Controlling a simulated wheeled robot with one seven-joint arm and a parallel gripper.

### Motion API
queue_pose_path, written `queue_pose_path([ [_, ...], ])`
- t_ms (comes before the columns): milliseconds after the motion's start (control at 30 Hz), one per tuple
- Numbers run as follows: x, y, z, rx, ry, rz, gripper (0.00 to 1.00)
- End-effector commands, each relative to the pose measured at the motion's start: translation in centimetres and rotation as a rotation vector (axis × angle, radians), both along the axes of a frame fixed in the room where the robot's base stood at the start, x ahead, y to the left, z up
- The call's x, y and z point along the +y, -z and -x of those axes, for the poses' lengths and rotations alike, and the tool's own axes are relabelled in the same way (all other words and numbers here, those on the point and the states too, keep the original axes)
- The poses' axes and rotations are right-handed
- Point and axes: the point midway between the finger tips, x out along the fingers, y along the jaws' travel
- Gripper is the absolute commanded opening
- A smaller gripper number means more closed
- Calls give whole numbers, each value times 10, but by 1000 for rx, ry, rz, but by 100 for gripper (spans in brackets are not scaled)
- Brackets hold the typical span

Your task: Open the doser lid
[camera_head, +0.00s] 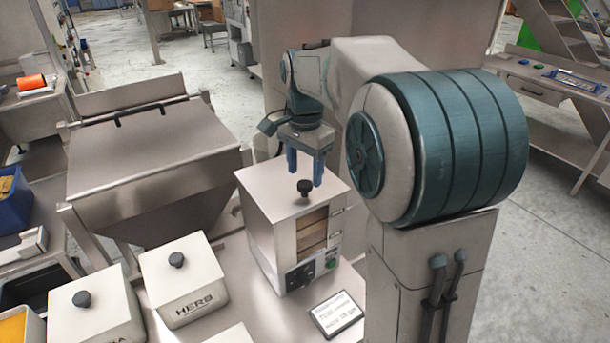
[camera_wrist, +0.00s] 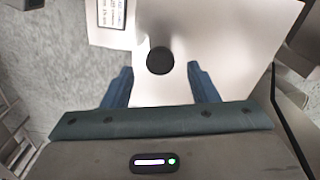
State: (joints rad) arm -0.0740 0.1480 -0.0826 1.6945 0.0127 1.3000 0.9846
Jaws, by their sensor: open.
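The doser appears to be the upright metal box (camera_head: 262,215) on the bench, with a control panel and a slatted opening on its front. Its flat pale top (camera_head: 275,180) is closed and carries a black round knob (camera_head: 305,187). My gripper (camera_head: 304,177) is open and points down over this top, with its blue fingers around or just above the knob. In the wrist view the knob (camera_wrist: 160,60) shows between the tips of my gripper (camera_wrist: 160,70), with a gap on each side. Whether the fingertips reach down to the knob's height is unclear.
A lidded bin marked HERB (camera_head: 185,290) and another knobbed bin (camera_head: 95,310) stand at the front left. A large steel hopper (camera_head: 150,165) with a closed cover stands at the left. A label card (camera_head: 336,313) lies in front of the doser.

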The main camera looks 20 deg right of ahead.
Motion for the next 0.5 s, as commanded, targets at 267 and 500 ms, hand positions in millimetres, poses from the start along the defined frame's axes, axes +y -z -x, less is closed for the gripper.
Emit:
queue_pose_path([
  [267,0,23,0,1,0,0,53],
  [500,0,24,0,0,-1,0,53],
])
